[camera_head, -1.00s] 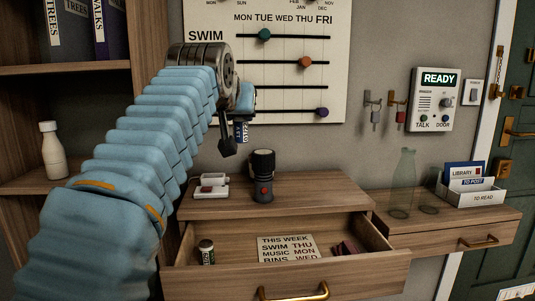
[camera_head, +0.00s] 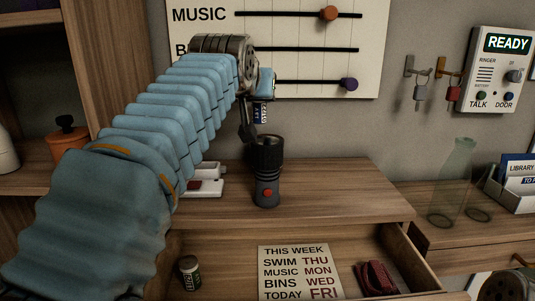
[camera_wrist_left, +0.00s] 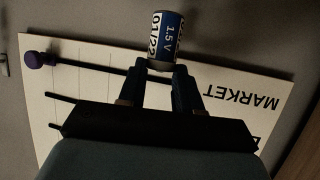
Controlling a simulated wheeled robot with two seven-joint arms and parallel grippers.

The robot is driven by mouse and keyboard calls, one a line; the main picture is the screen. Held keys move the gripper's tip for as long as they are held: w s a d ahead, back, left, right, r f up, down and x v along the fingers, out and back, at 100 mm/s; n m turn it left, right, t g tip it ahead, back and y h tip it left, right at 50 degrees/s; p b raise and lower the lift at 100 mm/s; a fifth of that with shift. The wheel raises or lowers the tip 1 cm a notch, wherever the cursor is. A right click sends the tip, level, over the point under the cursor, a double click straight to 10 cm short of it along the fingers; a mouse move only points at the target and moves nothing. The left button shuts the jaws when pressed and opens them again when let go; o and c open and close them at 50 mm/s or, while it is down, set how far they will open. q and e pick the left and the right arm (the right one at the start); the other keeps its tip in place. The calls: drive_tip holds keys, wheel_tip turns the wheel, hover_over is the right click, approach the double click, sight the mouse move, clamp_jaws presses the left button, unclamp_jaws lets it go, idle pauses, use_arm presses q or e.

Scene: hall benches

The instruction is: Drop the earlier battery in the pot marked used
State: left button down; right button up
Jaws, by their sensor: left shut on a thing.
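My left gripper (camera_head: 253,118) is shut on a small battery (camera_head: 260,114) with a blue and white label. In the left wrist view the battery (camera_wrist_left: 165,41) reads "1.5 V" and "01/22", held at the fingertips (camera_wrist_left: 160,78). It hangs in the air above a dark torch (camera_head: 267,178) standing upright on the cabinet top. An orange pot (camera_head: 66,143) with a black knobbed lid stands on the left shelf, partly hidden behind my left arm; no marking on it is readable.
A glass bottle (camera_head: 452,185) stands right.

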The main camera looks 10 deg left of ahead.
use_arm(q)
drive_tip(key=shift+f, duration=0.6)
drive_tip(key=c, duration=0.7)
unclamp_jaws()
drive_tip(key=b+v, duration=0.2)
drive_tip(key=v, duration=1.2)
drive_tip(key=shift+f, duration=0.1)
